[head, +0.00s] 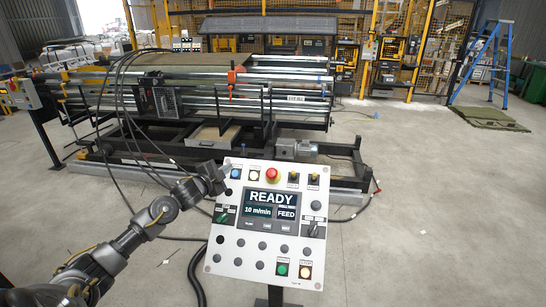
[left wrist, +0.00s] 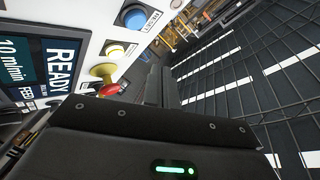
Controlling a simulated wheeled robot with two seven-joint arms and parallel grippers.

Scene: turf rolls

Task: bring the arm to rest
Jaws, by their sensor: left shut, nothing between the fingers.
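My left arm comes in from the lower left in the head view. My left gripper (head: 222,176) is shut and empty, near the upper left corner of the white control panel (head: 225,258). In the left wrist view the shut fingers (left wrist: 160,88) lie beside the panel's edge, close to a blue button (left wrist: 133,17), a white button (left wrist: 115,50) and a red-and-yellow emergency stop (left wrist: 108,78). Whether the gripper touches the panel I cannot tell. The panel's screen (head: 271,208) reads READY, 10 m/min and FEED. My right gripper is not in view.
A roller machine (head: 200,90) with a motor (head: 296,150) stands behind the panel. Black cables hang near my left arm. The floor (head: 440,220) right of the panel is clear.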

